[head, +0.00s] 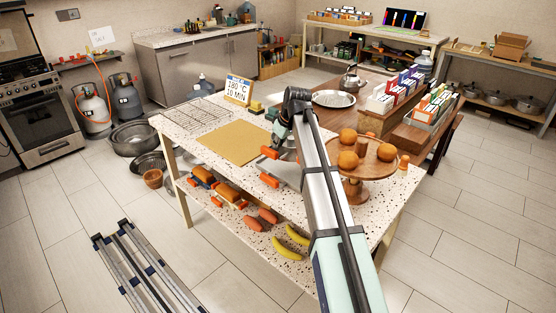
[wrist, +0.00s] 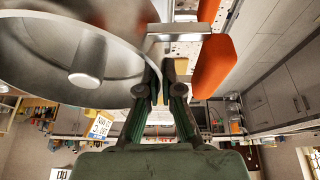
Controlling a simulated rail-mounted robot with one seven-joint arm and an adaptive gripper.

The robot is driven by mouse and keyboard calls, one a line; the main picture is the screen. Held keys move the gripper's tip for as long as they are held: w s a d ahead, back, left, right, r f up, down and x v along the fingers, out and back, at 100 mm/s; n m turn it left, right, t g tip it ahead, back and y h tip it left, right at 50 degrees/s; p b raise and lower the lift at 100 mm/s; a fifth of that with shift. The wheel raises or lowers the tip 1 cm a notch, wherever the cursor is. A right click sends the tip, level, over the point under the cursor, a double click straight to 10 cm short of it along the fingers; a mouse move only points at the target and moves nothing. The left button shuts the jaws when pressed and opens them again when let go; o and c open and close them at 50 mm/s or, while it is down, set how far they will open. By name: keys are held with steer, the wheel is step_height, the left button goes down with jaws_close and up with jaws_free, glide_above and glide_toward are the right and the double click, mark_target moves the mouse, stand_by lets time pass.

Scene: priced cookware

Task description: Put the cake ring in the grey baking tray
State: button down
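The cake ring (wrist: 40,50) is a round shiny metal tin with a central tube, filling the upper left of the wrist view. My gripper (wrist: 160,78) has its fingers close together at its rim, and the rim appears pinched between them. The grey baking tray (head: 287,173) lies below and partly behind my arm. An orange grip (wrist: 212,66) on a metal strip shows beside the ring in the wrist view; it appears to be the tray's handle.
The speckled table (head: 180,124) also holds a wire rack (head: 197,115), a tan mat (head: 233,144) and a sign (head: 238,89). A wooden stand (head: 372,170) with several orange fruits is right of my arm. Bananas (head: 291,243) lie on the lower shelf.

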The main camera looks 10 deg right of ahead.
steer(key=shift+f+p, duration=0.5)
steer(key=shift+f, duration=3.05)
steer(key=shift+f, duration=0.2)
steer(key=c, duration=1.3)
jaws_free()
steer(key=shift+r, duration=0.35)
steer(key=b+v, duration=0.2)
steer(key=v, duration=0.9)
steer(key=shift+s+d+r, duration=0.2)
steer(key=shift+s+r, duration=0.05)
steer(key=shift+r, duration=0.05)
